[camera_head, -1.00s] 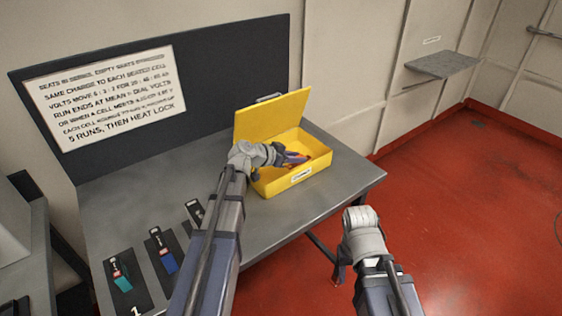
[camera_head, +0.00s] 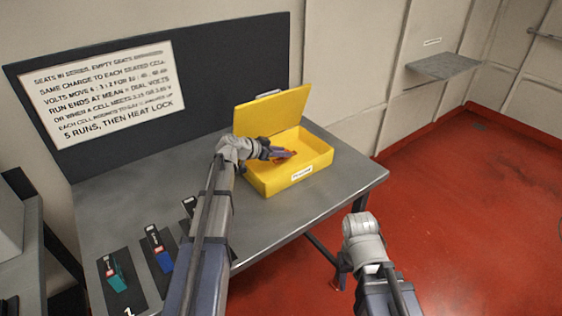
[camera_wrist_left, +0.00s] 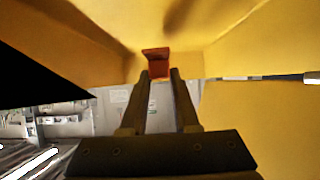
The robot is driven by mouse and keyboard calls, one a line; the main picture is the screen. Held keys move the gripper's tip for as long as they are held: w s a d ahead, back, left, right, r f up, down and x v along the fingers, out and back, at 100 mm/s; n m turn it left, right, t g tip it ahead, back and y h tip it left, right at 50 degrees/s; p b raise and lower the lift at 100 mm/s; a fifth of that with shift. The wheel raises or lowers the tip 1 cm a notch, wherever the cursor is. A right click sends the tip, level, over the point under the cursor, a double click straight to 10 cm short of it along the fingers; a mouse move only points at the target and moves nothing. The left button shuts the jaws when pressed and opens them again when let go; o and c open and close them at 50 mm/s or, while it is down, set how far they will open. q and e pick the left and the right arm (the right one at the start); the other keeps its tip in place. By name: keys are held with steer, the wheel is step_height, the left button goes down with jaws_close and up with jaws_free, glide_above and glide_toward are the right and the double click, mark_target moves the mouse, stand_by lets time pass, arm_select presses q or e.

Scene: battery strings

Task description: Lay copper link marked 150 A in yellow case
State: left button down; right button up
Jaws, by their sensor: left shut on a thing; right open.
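The yellow case (camera_head: 259,182) stands on the grey table with its lid raised at the back. My left gripper (camera_head: 285,154) reaches into the case from the left. In the left wrist view the gripper's fingers (camera_wrist_left: 160,76) are shut on a copper-red link (camera_wrist_left: 157,61), with yellow case walls around it. The link shows as a small orange patch in the head view (camera_head: 289,153). Its marking cannot be read, and I cannot tell whether it touches the case floor. My right arm (camera_head: 362,240) is over the red floor, its fingertips out of sight.
Several battery cells lie on dark pads at the table's left front, one teal (camera_head: 116,277) and one blue (camera_head: 163,258). A sign board (camera_head: 104,92) stands along the back. The table right of the case (camera_head: 352,172) is clear.

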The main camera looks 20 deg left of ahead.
mark_target(278, 159)
arm_select(q)
steer(key=shift+w+a+f+b, duration=0.1)
steer(key=shift+f+b, duration=0.55)
steer(key=shift+f, duration=0.2)
steer(key=shift+w+a+f+b, duration=0.1)
steer(key=shift+f+b, duration=0.55)
steer(key=shift+f, duration=0.15)
steer(key=shift+s, duration=0.1)
steer(key=shift+f, duration=0.2)
steer(key=c, duration=0.7)
jaws_free()
steer(key=shift+o, duration=0.2)
steer(key=shift+r, duration=0.25)
steer(key=p+v, duration=0.5)
steer(key=v, duration=0.6)
steer(key=shift+s+a+r+p, duration=0.2)
steer(key=shift+s+a+p, duration=0.05)
steer(key=shift+s+p, duration=0.15)
